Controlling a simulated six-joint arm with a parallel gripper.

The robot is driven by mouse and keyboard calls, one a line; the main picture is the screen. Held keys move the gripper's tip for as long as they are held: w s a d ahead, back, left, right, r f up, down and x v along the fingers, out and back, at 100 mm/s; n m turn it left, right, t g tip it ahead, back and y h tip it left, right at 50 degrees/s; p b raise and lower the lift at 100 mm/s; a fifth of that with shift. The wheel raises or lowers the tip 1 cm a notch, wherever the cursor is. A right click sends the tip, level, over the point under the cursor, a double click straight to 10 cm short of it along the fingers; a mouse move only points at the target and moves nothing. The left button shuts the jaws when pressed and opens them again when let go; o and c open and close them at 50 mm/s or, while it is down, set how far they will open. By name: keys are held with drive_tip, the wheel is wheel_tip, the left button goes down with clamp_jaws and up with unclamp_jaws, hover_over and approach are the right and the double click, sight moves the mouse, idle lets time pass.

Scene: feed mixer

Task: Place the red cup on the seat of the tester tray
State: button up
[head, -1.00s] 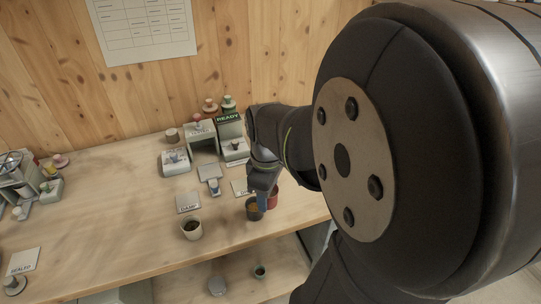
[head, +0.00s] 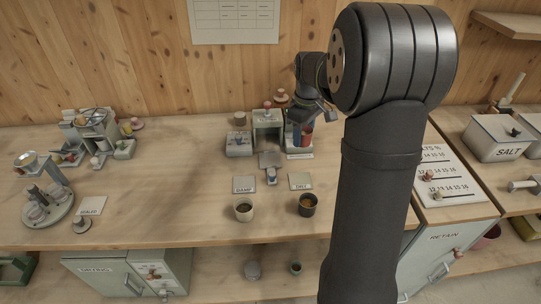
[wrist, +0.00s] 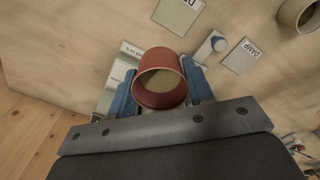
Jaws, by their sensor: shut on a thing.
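The red cup (head: 306,136) is held between the blue fingers of my gripper (head: 304,125), at the back of the bench, right of the pale tester housing (head: 268,124). I cannot tell whether the cup's base touches anything. The tester tray and its seat cannot be made out clearly; the cup and gripper cover that area.
A small blue-knobbed piece (head: 271,175) stands in front of the housing. Behind the DAMP card (head: 244,184) and DRY card (head: 300,181) is the housing; before them stand a pale cup (head: 244,211) and a dark cup (head: 307,206). The bench's left middle is clear.

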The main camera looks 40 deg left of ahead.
hover_over(270, 160)
wheel_tip(270, 160, down, 6)
drive_tip(key=shift+w+f, duration=0.1)
drive_tip(key=shift+f, duration=2)
drive_tip(key=shift+f, duration=0.1)
drive_tip(key=o, duration=1)
drive_tip(key=shift+c, duration=0.2)
wheel_tip(270, 160, up, 12)
